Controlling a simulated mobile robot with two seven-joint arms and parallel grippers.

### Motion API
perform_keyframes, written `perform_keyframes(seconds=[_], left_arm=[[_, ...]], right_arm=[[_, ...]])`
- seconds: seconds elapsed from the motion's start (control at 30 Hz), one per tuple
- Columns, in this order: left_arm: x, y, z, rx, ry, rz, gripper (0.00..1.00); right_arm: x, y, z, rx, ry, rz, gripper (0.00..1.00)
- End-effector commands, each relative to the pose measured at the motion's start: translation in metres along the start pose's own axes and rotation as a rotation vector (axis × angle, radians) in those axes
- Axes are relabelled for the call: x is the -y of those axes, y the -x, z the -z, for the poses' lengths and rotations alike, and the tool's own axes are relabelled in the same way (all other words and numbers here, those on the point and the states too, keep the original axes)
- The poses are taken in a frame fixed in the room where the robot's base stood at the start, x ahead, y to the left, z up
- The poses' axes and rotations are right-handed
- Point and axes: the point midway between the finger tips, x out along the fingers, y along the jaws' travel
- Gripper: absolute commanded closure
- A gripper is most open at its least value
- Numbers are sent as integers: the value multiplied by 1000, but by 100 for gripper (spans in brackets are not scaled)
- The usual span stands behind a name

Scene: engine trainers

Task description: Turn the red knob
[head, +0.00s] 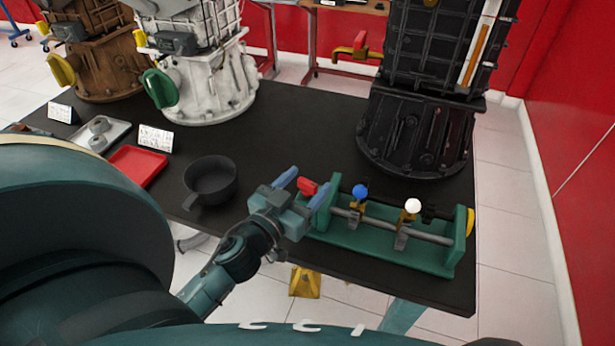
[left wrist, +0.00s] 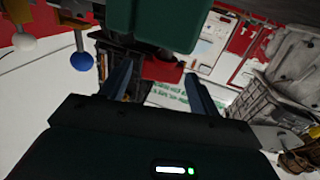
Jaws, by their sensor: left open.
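The red knob (head: 308,187) sits at the left end of the green fixture (head: 375,245) on the black table. My left gripper (head: 304,182) comes from the front left and is open, with its two blue fingers either side of the knob. In the left wrist view, the red knob (left wrist: 162,70) shows between the fingertips (left wrist: 160,74), just under the dark green end plate (left wrist: 165,22). Whether the fingers touch the knob I cannot tell. My right gripper is not in view.
The fixture also carries a blue ball lever (head: 361,191) and a white ball lever (head: 413,206). A dark bowl (head: 210,182) and red tray (head: 137,166) lie to the left. A black engine (head: 418,120) stands behind. The middle of the table (head: 285,130) is clear.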

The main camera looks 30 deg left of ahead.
Motion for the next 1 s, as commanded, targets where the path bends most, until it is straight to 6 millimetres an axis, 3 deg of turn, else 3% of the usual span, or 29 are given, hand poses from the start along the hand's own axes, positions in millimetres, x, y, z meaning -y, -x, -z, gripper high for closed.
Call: perform_keyframes(seconds=[0.13,0.43,1.0], left_arm=[[0,-10,0,0,-2,0,38],[0,-12,0,1,-1,1,38],[0,-11,0,1,0,0,83]], right_arm=[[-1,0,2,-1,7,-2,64],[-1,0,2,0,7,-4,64],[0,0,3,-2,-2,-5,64]])
